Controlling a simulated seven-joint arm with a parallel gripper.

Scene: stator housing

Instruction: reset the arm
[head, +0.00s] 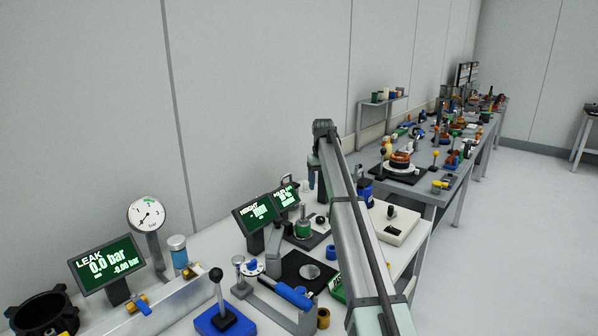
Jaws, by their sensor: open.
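My arm (352,215) rises from the bottom right to a bend at the top (325,128), above the near bench. A short part of it (312,172) hangs below the bend on the left. My gripper's fingers cannot be made out; the long arm link seems to hide them. I cannot see anything held. No stator housing can be clearly picked out in this view.
The near bench (190,287) holds a LEAK display (107,263), a round gauge (147,214), a HEIGHT display (256,213), a blue-based lever (222,318) and a black ring-shaped part (42,312). A crowded second bench (431,190) stands behind. Floor (520,250) at right is clear.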

